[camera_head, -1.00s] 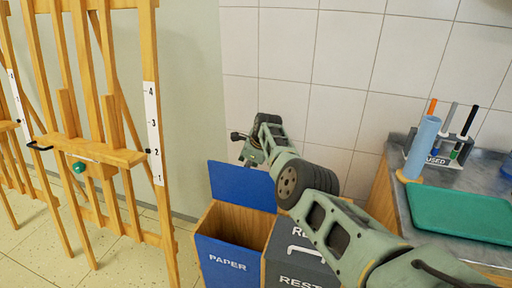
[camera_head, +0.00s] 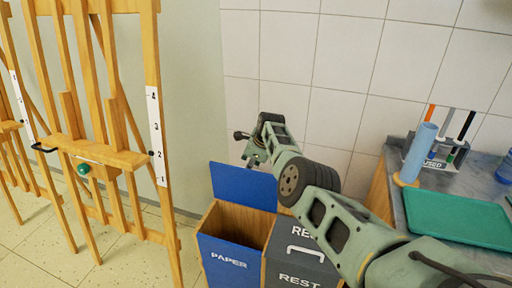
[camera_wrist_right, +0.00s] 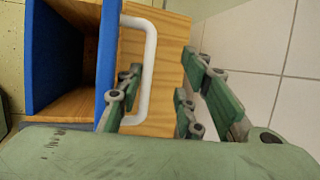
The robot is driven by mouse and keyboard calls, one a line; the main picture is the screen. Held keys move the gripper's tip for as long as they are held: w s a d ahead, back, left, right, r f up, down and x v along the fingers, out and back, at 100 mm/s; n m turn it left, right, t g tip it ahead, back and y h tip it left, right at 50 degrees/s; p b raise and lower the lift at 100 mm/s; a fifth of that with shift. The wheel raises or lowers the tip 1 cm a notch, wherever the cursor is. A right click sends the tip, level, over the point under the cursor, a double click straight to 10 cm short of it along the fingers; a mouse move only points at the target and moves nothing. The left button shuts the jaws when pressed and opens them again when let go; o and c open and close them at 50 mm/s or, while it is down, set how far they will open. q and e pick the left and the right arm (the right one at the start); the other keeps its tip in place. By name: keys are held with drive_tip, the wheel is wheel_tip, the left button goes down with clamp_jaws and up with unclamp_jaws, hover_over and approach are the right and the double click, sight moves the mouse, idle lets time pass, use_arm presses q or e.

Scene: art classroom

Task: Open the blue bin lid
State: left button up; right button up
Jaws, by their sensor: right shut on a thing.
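The blue bin, marked PAPER (camera_head: 228,259), stands on the floor at lower middle. Its blue lid (camera_head: 243,186) is swung up, roughly upright at the back of the opening, and the wooden inside shows. In the right wrist view, the lid (camera_wrist_right: 109,45) is seen edge-on, with a white handle (camera_wrist_right: 150,65) on its outer side. My right gripper (camera_head: 252,160) is behind and above the lid; in its wrist view the fingers (camera_wrist_right: 158,108) are on either side of the handle bar, shut on it. The contact is partly hidden. My left gripper is out of view.
A dark grey REST bin (camera_head: 300,262) stands right beside the blue bin, under my arm. A wooden easel (camera_head: 105,155) stands at left. The counter (camera_head: 400,190) at right holds a green tray (camera_head: 460,217) and a marker holder (camera_head: 440,160). A tiled wall is close behind.

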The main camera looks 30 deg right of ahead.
drive_tip(key=d+r+p, duration=0.3)
drive_tip(key=r, duration=0.3)
drive_tip(key=shift+s+t, duration=0.3)
drive_tip(key=shift+s, duration=0.1)
drive_tip(key=v, duration=0.8)
idle(0.5)
idle(0.5)
